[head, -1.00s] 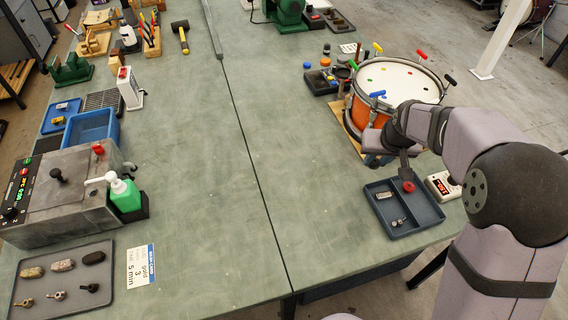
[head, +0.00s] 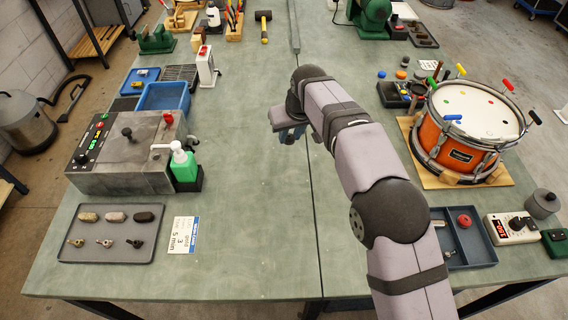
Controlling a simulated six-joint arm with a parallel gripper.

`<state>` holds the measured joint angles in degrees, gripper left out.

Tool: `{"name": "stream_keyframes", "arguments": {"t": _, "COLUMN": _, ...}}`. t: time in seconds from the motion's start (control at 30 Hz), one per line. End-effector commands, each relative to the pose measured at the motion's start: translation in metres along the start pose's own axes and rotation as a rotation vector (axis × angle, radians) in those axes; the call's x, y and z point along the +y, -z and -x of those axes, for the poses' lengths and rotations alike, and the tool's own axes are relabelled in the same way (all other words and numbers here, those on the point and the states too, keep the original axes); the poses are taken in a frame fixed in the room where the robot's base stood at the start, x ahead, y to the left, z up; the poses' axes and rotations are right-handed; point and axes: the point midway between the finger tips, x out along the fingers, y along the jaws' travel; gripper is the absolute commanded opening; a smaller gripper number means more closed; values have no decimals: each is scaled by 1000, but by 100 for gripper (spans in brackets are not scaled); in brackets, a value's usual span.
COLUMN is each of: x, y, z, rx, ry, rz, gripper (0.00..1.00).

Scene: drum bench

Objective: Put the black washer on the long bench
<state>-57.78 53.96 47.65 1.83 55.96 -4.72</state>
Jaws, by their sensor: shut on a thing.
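My gripper (head: 291,136) is over the middle of the green bench top, a little left of the dark seam. I cannot pick out the black washer for certain in the head view. The green bench top on the left of the seam (head: 245,215) is long and mostly bare. I cannot tell the gripper's exact height above it.
A blue-grey tray (head: 482,251) with a red round piece (head: 464,221) is partly behind my arm. An orange drum (head: 450,150) stands at right. A grey machine (head: 128,178), a green bottle (head: 182,163) and a parts tray (head: 108,253) stand at left. The front middle is clear.

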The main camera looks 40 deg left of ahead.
Motion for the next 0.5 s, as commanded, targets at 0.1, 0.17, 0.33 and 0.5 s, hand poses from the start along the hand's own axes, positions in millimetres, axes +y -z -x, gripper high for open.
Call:
{"name": "stream_keyframes", "arguments": {"t": 0.1, "x": -12, "y": 2, "z": -1, "rx": -1, "ry": 8, "rz": 18, "gripper": 1}}
{"name": "stream_keyframes", "arguments": {"t": 0.17, "x": -14, "y": 3, "z": -1, "rx": 0, "ry": 9, "rz": 21, "gripper": 1}}
{"name": "stream_keyframes", "arguments": {"t": 0.33, "x": -15, "y": 3, "z": -1, "rx": 0, "ry": 9, "rz": 22, "gripper": 1}}
{"name": "stream_keyframes", "arguments": {"t": 0.5, "x": -14, "y": 3, "z": -2, "rx": -1, "ry": 9, "rz": 22, "gripper": 1}}
